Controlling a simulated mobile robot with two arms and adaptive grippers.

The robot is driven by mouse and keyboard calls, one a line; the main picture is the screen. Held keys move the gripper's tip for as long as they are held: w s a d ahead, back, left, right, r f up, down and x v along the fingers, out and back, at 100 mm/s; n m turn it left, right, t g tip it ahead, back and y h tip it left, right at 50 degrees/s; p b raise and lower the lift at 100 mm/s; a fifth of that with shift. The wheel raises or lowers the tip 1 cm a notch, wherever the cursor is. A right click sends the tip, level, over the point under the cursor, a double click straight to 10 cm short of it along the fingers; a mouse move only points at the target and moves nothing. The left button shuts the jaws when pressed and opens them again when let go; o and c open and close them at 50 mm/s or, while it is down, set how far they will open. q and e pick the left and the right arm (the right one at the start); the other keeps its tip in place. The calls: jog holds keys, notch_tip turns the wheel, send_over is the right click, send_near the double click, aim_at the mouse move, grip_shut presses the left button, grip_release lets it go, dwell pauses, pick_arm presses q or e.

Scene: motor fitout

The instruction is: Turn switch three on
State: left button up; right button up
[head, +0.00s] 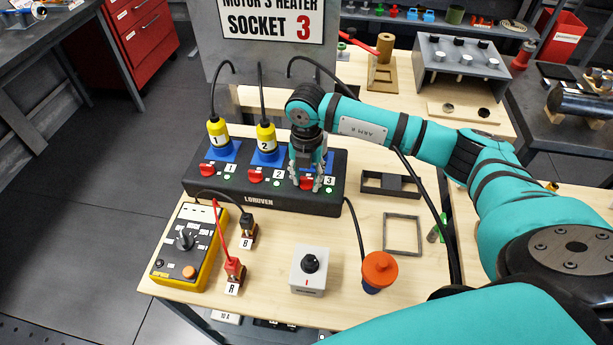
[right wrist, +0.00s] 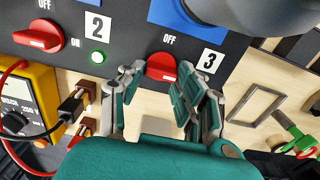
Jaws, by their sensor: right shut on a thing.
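The black power strip (head: 262,203) carries three numbered sockets with red rotary switches. Switch three (head: 306,184) sits beside the white "3" label, mostly behind my right gripper (head: 311,181). In the right wrist view, switch three (right wrist: 162,67) is a red knob below an "OFF" mark, between the fingertips of my right gripper (right wrist: 161,78), which is shut on it. The knob's exact angle is hard to tell. Switch two (head: 256,176) and switch one (head: 221,168) stand to its left. My left gripper is not in view.
Yellow plugs (head: 266,138) stand in sockets one and two. A yellow meter (head: 186,245), a grey box with a black knob (head: 310,268) and an orange-capped blue thing (head: 379,270) stand in front of the strip. An empty grey frame (head: 403,234) lies to the right.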

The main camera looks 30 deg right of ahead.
aim_at(306, 179)
jog(key=o, duration=1.1)
jog(key=shift+o, duration=0.2)
notch_tip(306, 179, up, 12)
dwell(0.3)
